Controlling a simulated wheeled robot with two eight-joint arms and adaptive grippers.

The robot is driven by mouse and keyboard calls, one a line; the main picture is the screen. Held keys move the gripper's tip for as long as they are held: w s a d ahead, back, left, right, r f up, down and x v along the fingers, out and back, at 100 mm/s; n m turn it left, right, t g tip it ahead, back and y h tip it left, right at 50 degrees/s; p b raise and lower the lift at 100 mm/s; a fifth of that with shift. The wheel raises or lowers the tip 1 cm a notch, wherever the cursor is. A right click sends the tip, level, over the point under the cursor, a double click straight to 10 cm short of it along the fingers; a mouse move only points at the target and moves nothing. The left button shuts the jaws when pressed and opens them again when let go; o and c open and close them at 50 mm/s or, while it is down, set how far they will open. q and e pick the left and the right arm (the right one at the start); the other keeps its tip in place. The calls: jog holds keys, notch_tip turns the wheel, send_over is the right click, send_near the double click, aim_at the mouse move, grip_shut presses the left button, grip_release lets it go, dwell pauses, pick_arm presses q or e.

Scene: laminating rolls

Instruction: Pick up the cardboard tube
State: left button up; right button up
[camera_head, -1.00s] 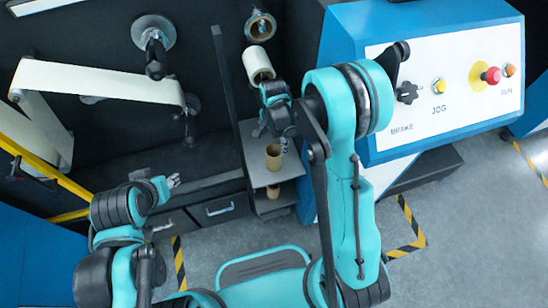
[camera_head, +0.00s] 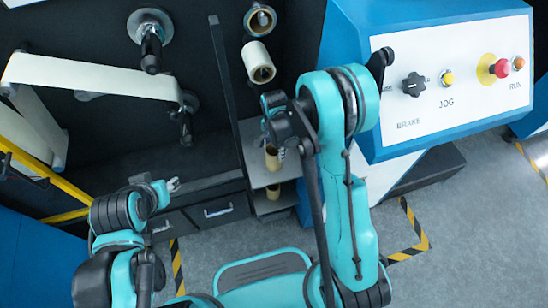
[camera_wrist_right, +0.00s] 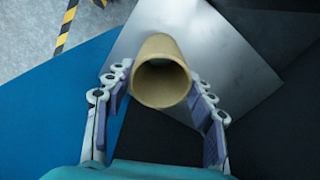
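The brown cardboard tube (camera_head: 272,159) stands upright on a grey metal shelf, partly hidden by my right gripper in the head view. In the right wrist view its open end (camera_wrist_right: 160,82) faces the camera, between the two spread fingers. My right gripper (camera_wrist_right: 160,100) is open, with a gap on each side of the tube. In the head view the right gripper (camera_head: 282,151) is at the tube's upper part. My left gripper (camera_head: 173,185) is at the left, away from the tube, too small to tell its finger state.
The shelf plate (camera_head: 253,172) is narrow, with another brown tube (camera_head: 273,190) below it. A white roll (camera_head: 257,62) hangs above on the machine. The blue and white control panel (camera_head: 440,75) is close to the right arm. Drawers (camera_head: 217,210) lie left of the shelf.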

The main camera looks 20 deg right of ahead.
jog(key=shift+r, duration=0.1)
notch_tip(320, 180, up, 10)
jog(key=p, duration=0.4)
dwell(0.5)
